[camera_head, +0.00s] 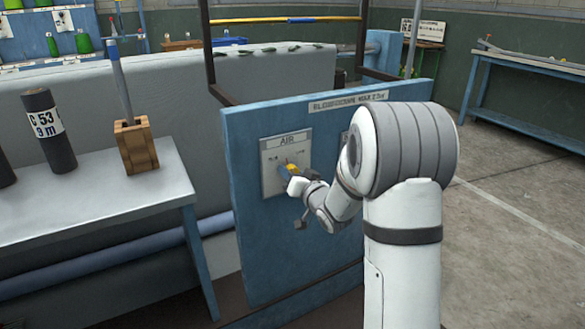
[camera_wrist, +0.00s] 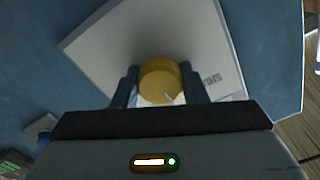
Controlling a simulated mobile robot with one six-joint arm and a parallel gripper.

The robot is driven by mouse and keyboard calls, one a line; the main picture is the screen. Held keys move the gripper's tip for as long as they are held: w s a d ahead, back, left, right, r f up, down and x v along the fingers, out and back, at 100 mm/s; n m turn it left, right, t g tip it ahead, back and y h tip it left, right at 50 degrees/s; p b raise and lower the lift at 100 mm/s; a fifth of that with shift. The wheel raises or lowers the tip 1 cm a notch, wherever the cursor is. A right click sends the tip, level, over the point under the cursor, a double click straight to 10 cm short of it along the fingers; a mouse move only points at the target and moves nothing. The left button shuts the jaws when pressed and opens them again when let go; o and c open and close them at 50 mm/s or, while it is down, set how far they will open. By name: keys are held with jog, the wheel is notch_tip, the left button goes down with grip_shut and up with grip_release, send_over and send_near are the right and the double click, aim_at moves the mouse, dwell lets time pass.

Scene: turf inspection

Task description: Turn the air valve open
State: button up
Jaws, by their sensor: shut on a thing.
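The air valve is a round yellow knob (camera_wrist: 160,78) on a pale plate, seen in the middle of the wrist view. In the head view the plate (camera_head: 270,163) carries the label AIR and is fixed to a blue panel (camera_head: 244,218); the knob there is mostly hidden by my gripper. My gripper (camera_wrist: 161,84) has one finger on each side of the knob and is shut on it. A white mark shows on the lower part of the knob. My gripper also shows in the head view (camera_head: 287,171), in front of the plate.
A grey table (camera_head: 97,217) at the left holds a dark cylinder marked C 53 (camera_head: 48,130) and a wooden block (camera_head: 136,145) with a tool standing in it. A blue bench (camera_head: 530,63) stands at the back right. The floor at the right is clear.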

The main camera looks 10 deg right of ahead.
jog(key=m+p, duration=0.2)
jog(key=m, duration=0.3)
jog(key=shift+r+m, duration=0.15)
jog(key=shift+m, duration=0.15)
jog(key=shift+m+p, duration=1.1)
jog(key=shift+m, duration=1.2)
jog(key=o, duration=1)
jog(key=p+v, duration=0.1)
jog(key=v, duration=0.6)
jog(key=shift+s, duration=0.4)
